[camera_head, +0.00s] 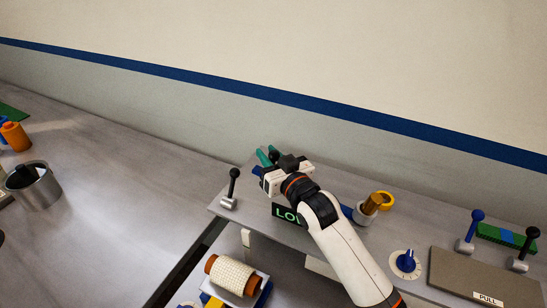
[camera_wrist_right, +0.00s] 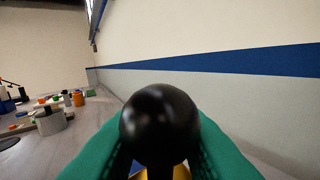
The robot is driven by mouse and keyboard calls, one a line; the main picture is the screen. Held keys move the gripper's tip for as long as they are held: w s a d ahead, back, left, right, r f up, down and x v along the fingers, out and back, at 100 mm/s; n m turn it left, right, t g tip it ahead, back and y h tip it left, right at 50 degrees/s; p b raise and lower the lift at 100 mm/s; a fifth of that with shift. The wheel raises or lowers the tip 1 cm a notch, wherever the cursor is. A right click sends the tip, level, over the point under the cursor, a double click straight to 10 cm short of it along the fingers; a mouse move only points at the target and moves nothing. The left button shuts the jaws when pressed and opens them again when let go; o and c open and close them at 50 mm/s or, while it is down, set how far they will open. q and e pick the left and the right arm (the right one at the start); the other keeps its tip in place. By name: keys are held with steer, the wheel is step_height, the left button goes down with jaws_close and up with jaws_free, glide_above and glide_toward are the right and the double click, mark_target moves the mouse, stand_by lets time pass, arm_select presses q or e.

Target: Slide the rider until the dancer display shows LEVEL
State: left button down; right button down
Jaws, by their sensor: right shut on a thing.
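My right gripper (camera_head: 268,156) has teal fingers and is shut on a black ball knob (camera_wrist_right: 160,125), which looks like the rider's knob. The knob fills the middle of the right wrist view between the two fingers, with a brass-yellow part below it. The rider's body is mostly hidden by the gripper in the head view. A bit of blue bar shows on both sides of the arm (camera_head: 347,212). The dancer display (camera_head: 287,214) is dark with green letters; "LO" is readable and the rest is hidden behind my right arm. My left gripper is not in view.
A black-knobbed lever (camera_head: 232,187) stands left of the gripper. To the right are a grey cup with a brown piece (camera_head: 368,209), a yellow ring (camera_head: 385,201), a blue dial (camera_head: 406,262) and levers (camera_head: 470,233). A cream roll (camera_head: 232,276) lies below. A metal can (camera_head: 34,186) stands far left.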

steer(key=c, duration=1.3)
jaws_free()
steer(key=p+v, duration=0.5)
steer(key=v, duration=0.7)
steer(key=shift+p, duration=0.4)
